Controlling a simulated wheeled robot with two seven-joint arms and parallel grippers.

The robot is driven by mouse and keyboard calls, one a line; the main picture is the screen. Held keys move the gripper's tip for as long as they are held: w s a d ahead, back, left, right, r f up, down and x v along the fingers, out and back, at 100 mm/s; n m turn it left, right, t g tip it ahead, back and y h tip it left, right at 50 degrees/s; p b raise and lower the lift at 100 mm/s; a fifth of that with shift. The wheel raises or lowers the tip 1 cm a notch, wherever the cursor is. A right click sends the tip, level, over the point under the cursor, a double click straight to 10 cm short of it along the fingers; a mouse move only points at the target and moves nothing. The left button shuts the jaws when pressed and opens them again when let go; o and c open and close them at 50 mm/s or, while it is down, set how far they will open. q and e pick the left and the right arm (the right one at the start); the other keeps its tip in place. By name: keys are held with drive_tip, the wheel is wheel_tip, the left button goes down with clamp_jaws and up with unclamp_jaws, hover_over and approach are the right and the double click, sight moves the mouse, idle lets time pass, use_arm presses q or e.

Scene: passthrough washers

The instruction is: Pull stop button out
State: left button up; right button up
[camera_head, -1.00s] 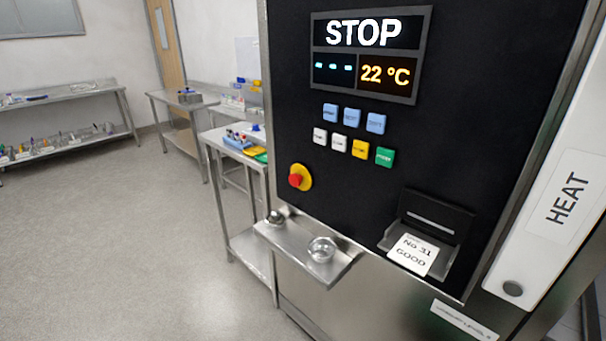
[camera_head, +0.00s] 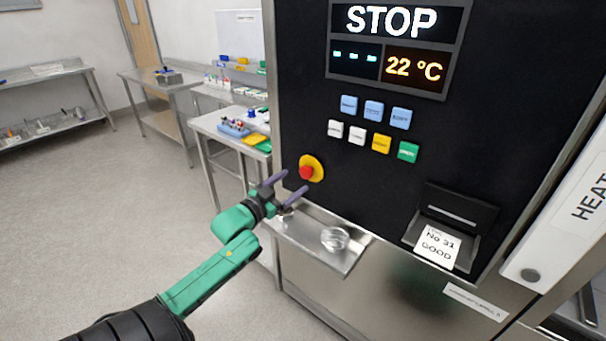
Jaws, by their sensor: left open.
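The red stop button (camera_head: 306,172) sits on a round yellow base (camera_head: 316,163) at the lower left of the black control panel (camera_head: 300,75). My left gripper (camera_head: 290,184) is open, with its two grey-purple fingers pointing up and right toward the button. The fingertips are just left of and below the button in the picture. Nothing shows between the fingers. I cannot tell how far they are from the button in depth. The display (camera_head: 392,20) reads STOP and 22 °C. My right gripper is not in view.
Below the button, a steel shelf (camera_head: 350,262) sticks out and holds a clear glass dish (camera_head: 335,238). Blue, white, yellow and green keys (camera_head: 381,143) sit above. Steel tables (camera_head: 168,84) stand at left; the floor between is clear.

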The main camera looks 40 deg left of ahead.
sight(304, 174)
use_arm(q)
drive_tip(key=w, duration=0.5)
drive_tip(key=shift+w, duration=0.35)
